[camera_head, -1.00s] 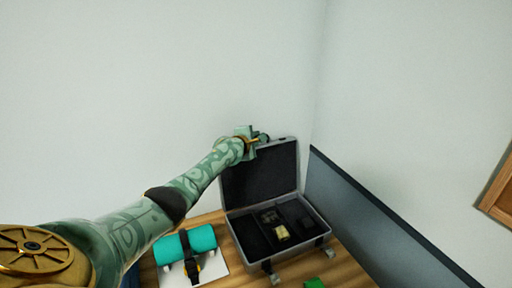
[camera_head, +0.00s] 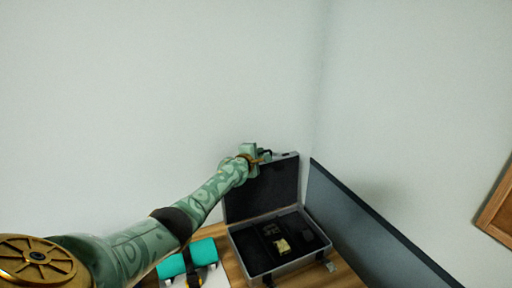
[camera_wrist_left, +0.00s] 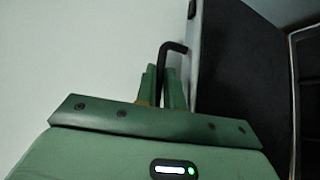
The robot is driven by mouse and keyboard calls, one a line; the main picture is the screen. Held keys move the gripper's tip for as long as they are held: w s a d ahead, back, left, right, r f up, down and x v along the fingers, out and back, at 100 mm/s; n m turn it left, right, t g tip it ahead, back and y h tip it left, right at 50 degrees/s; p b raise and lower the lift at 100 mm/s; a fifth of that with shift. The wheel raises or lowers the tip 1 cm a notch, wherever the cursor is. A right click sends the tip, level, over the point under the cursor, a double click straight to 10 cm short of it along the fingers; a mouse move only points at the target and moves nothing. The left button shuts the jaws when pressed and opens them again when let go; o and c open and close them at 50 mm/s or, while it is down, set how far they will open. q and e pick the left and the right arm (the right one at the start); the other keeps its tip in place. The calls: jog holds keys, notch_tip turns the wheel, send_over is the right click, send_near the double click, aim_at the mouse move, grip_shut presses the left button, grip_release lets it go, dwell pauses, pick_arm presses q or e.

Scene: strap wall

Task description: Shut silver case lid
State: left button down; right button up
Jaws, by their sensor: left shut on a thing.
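The silver case (camera_head: 273,270) lies on the wooden table, with its lid (camera_head: 263,192) standing open and upright at the back. Inside the dark case are compartments with a small yellowish item (camera_head: 282,246) and darker items. My left gripper (camera_head: 262,156) is at the top edge of the lid. In the left wrist view, its fingers (camera_wrist_left: 164,88) are shut on a black bent handle (camera_wrist_left: 165,65) beside the lid's silver edge (camera_wrist_left: 194,60). My right gripper is not in view.
A dark panel (camera_head: 375,228) stands close to the right of the case. A teal roll (camera_head: 187,263) with a dark strap lies left of the case. The pale wall is behind, and a wooden frame (camera_head: 497,217) hangs at the right.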

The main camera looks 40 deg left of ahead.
pick_arm(q)
jog(key=s+d+f+m+t+y+p, duration=0.1)
jog(key=s+d+m+t+p, duration=0.3)
jog(key=d, duration=0.9)
jog(key=shift+s+f+m, duration=0.3)
jog(key=shift+s+f, duration=0.25)
jog(key=shift+s, duration=0.85)
jog(key=c, duration=1.8)
grip_release()
jog(key=shift+w, duration=0.1)
jog(key=p+v, duration=0.2)
jog(key=v, duration=1.4)
jog(key=shift+d+f, duration=0.1)
jog(key=shift+d, duration=0.05)
jog(key=shift+c, duration=0.2)
